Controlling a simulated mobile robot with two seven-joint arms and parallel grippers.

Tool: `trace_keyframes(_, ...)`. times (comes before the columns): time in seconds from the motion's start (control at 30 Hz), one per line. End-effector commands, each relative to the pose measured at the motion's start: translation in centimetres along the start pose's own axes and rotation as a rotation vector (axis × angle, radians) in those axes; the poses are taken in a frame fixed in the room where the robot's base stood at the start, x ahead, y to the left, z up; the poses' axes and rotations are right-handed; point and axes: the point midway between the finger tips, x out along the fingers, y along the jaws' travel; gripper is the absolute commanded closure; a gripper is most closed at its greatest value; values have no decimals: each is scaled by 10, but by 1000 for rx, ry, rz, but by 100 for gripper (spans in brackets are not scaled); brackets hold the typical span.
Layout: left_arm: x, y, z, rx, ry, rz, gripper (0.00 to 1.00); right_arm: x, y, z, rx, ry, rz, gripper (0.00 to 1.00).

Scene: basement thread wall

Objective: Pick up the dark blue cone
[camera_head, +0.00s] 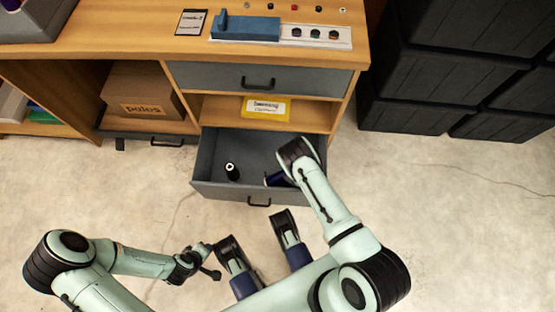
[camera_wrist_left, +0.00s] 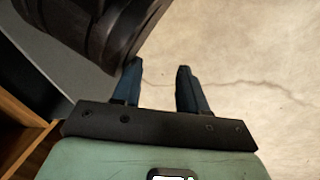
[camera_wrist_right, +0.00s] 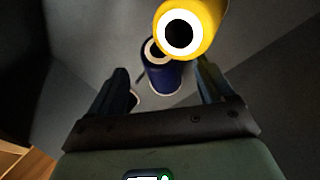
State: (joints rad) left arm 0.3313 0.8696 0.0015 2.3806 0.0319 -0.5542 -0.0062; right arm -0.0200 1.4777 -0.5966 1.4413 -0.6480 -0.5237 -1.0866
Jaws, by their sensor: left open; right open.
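The dark blue cone (camera_head: 273,180) lies in the open grey drawer, partly hidden by my right wrist in the head view. In the right wrist view the dark blue cone (camera_wrist_right: 165,78) shows between the fingers of my right gripper (camera_wrist_right: 168,72), which is open above it. A yellow cone (camera_wrist_right: 208,45) is right beside it and covers part of its top. My right fingers are hidden in the head view. My left gripper (camera_head: 212,261) is open and empty over the floor in front of the drawer; its fingers (camera_wrist_left: 160,82) also show in the left wrist view.
The drawer's front wall (camera_head: 225,191) faces me. A black spool (camera_head: 232,172) stands in its left part. Above are a shelf with a yellow box (camera_head: 265,108) and a closed drawer (camera_head: 230,78). Black crates (camera_head: 440,60) are stacked at right. The floor at right is clear.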

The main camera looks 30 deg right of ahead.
Motion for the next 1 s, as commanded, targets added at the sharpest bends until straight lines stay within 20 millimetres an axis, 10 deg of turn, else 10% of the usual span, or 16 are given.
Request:
trace_keyframes(0.6,26,-33,42,-38,-137,-61,57,41,-1,-3,0,1,0,19)
trace_keyframes(0.8,26,-32,41,-38,-136,-61,57,41,-1,-3,0,1,0,81)
trace_keyframes(1.0,26,-32,41,-37,-135,-60,57,41,-1,-3,0,1,-1,89)
